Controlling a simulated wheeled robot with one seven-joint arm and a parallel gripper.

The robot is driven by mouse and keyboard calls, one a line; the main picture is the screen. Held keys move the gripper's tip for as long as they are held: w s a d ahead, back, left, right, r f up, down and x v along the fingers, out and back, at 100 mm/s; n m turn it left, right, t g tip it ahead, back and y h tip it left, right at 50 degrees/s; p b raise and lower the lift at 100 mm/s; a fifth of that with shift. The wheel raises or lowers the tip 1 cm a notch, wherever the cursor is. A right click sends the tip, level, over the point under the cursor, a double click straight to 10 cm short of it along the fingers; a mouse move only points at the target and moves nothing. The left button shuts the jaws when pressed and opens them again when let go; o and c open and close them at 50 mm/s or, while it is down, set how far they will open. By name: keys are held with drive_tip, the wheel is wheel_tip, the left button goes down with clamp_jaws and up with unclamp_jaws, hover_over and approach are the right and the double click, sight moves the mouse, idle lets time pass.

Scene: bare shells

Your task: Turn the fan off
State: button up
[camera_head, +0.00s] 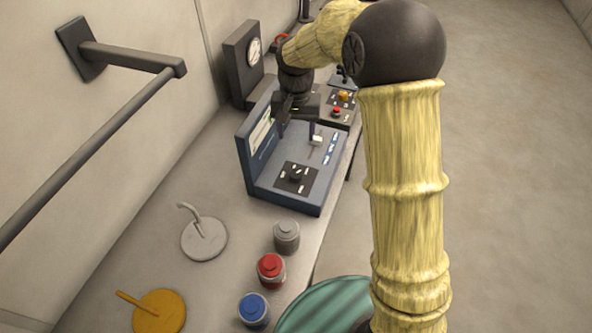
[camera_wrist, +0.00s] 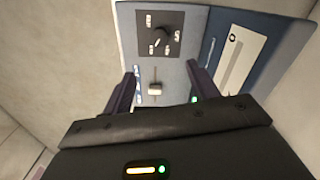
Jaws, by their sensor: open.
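A blue-grey control panel (camera_head: 262,192) with an upright back stands on the bench. A black plate on it carries a dark rotary knob (camera_head: 295,176) with white marks around it; the knob also shows in the wrist view (camera_wrist: 162,36). A white slider cap (camera_head: 317,140) sits in a slot beyond the knob; it also shows in the wrist view (camera_wrist: 155,89). My gripper (camera_head: 296,132) is open and empty above the panel, with its fingers to either side of the slider cap in the wrist view. I cannot make out a fan.
Grey (camera_head: 286,236), red (camera_head: 270,269) and blue (camera_head: 254,310) jars stand at the bench's front edge. A grey disc with a bent rod (camera_head: 205,238) and a yellow one (camera_head: 160,312) lie nearby. A gauge box (camera_head: 242,62) and a button box (camera_head: 341,108) stand beyond. A wall bar (camera_head: 100,128) juts out left.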

sight(296, 173)
wheel_tip(296, 173, down, 17)
drive_tip(key=p, duration=0.3)
drive_tip(key=shift+r+p, duration=0.2)
drive_tip(key=shift+p, duration=0.15)
drive_tip(key=shift+c, duration=0.5)
drive_tip(key=c, duration=0.9)
